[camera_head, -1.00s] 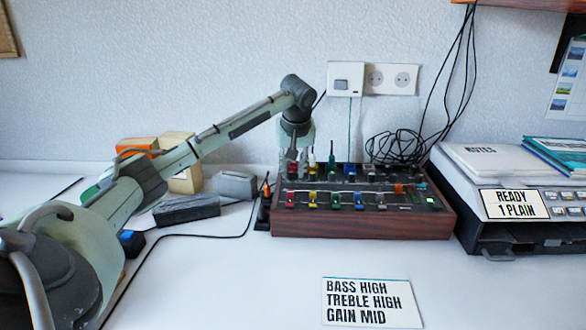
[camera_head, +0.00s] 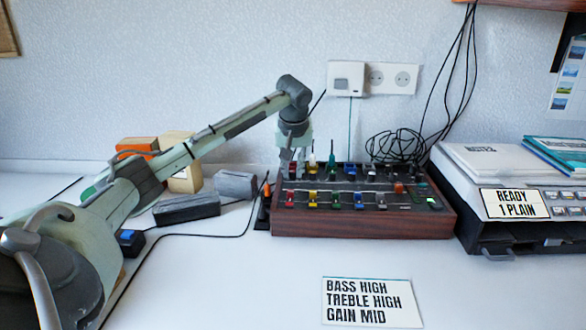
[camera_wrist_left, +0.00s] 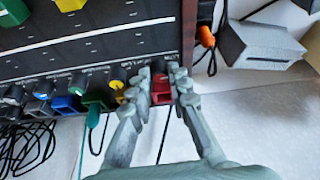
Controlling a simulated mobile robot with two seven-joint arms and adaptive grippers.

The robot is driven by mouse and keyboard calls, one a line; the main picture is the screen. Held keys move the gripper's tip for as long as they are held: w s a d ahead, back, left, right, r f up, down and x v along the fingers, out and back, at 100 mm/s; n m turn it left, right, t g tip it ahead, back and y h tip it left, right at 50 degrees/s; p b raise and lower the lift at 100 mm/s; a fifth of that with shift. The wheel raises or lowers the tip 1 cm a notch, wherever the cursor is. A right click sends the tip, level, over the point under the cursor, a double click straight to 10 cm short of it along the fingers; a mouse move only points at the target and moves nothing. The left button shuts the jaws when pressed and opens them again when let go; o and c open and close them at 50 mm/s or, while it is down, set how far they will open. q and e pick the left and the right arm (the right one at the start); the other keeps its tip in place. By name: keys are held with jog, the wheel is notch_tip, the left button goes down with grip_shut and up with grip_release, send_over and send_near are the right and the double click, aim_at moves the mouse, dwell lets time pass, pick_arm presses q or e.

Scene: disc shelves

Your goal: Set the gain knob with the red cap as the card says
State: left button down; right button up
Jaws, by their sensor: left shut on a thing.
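The mixer (camera_head: 362,229) is a dark panel with wooden sides, standing against the back of the table. Its back row holds knobs with coloured caps. The red-capped knob (camera_wrist_left: 161,91) is at the row's end, at the back left in the head view. My left gripper (camera_wrist_left: 165,72) is shut on it, one finger on each side; in the head view the fingers mostly hide the knob. The knob's pointer angle cannot be read. The card (camera_head: 368,302) in front reads "BASS HIGH, TREBLE HIGH, GAIN MID". My right gripper is not in view.
Yellow (camera_wrist_left: 118,80) and green (camera_wrist_left: 94,97) caps sit close beside the red one. Dark and grey blocks (camera_head: 187,208) and an orange-tipped plug (camera_head: 265,200) lie left of the mixer. A black machine (camera_head: 500,245) stands right. The table front is clear around the card.

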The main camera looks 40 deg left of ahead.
pick_arm(q)
jog(key=m+h, duration=0.1)
jog(key=m, duration=0.1)
jog(key=m+t, duration=0.1)
jog(key=m, duration=0.2)
jog(key=shift+s+a+h, duration=0.1)
jog(key=shift+a+h, duration=0.05)
jog(key=shift+h, duration=0.25)
jog(key=m+h, duration=0.1)
jog(key=m, duration=0.3)
jog(key=shift+a+m+h, duration=0.1)
jog(key=shift+m+h, duration=0.2)
jog(key=shift+h, duration=0.1)
jog(key=m, duration=0.2)
jog(key=m+h, duration=0.1)
jog(key=m, duration=0.1)
jog(key=shift+a+m+h, duration=0.1)
jog(key=shift+m+h, duration=0.2)
jog(key=shift+a+m+g+h, duration=0.1)
jog(key=shift+m+g+h, duration=0.25)
jog(key=shift+m, duration=0.8)
jog(key=shift+m+g+h, duration=0.35)
jog(key=shift+m, duration=0.8)
jog(key=c, duration=1.7)
grip_release()
jog(key=v, duration=1.2)
